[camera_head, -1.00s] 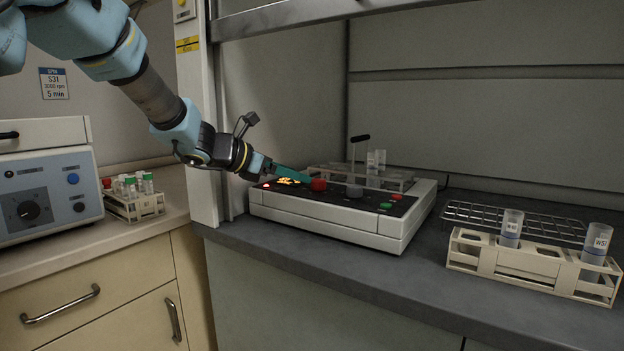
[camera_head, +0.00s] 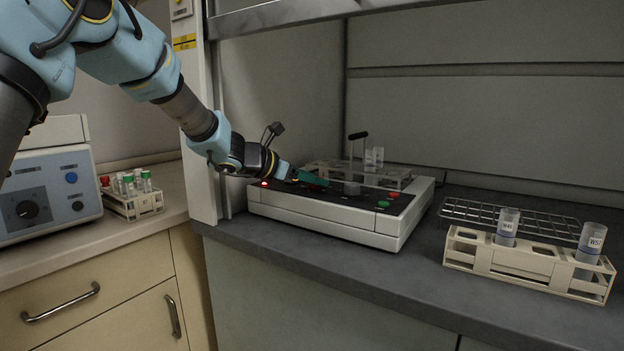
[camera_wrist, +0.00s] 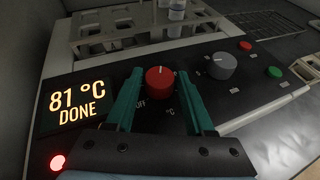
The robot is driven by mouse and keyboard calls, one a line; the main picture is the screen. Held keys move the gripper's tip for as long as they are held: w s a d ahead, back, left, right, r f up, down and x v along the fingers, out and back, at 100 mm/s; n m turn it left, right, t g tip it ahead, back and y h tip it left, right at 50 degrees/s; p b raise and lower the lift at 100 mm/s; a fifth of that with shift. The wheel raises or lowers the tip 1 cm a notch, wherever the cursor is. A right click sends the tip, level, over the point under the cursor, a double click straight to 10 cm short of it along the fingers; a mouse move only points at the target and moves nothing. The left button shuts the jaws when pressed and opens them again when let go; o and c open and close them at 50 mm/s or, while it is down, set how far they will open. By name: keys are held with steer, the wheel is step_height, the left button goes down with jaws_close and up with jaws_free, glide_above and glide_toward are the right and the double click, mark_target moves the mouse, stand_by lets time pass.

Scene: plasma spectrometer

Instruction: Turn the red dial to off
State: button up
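The red dial (camera_wrist: 160,82) stands on the black panel of the white hotplate unit (camera_head: 376,237). In the wrist view it sits between the two green fingers of my gripper (camera_wrist: 158,92). The fingers are apart, with a dark gap showing on each side of the dial. The OFF mark shows at the dial's lower left and a °C mark at its lower right. A pale line on the dial's top points away from my gripper. In the head view my gripper (camera_head: 310,178) hides the dial. The display (camera_wrist: 78,103) reads 81 °C DONE, and a red light (camera_wrist: 58,162) glows beside it.
A grey knob (camera_wrist: 222,65), a red button (camera_wrist: 245,46) and a green button (camera_wrist: 273,72) are right of the dial. A tube rack (camera_wrist: 120,30) stands behind the panel. Another rack (camera_head: 520,264) holds tubes at the right.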

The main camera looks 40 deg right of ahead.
jaws_close()
steer(key=shift+f+b, duration=0.1)
steer(key=shift+b, duration=0.55)
steer(key=shift+s+f+n+t+b, duration=0.2)
steer(key=shift+n+t+b, duration=0.35)
steer(key=shift+b, duration=0.7)
steer(key=n+t+b, duration=0.1)
steer(key=b, duration=0.2)
steer(key=shift+f+t, duration=0.1)
steer(key=shift+t, duration=0.15)
steer(key=n+t+b, duration=0.2)
steer(key=b, duration=0.1)
steer(key=n+t+b, duration=0.1)
steer(key=b, duration=0.1)
steer(key=shift+s+r+y, duration=0.2)
steer(key=shift+r+y, duration=0.1)
steer(key=shift+d+n+t+b, duration=0.1)
steer(key=shift+n+t+b, duration=0.25)
steer(key=shift+t+b, duration=0.35)
steer(key=shift+r+n+t+y+b, duration=0.1)
steer(key=shift+n+t+y+b, duration=0.3)
steer(key=shift+n+b, duration=0.3)
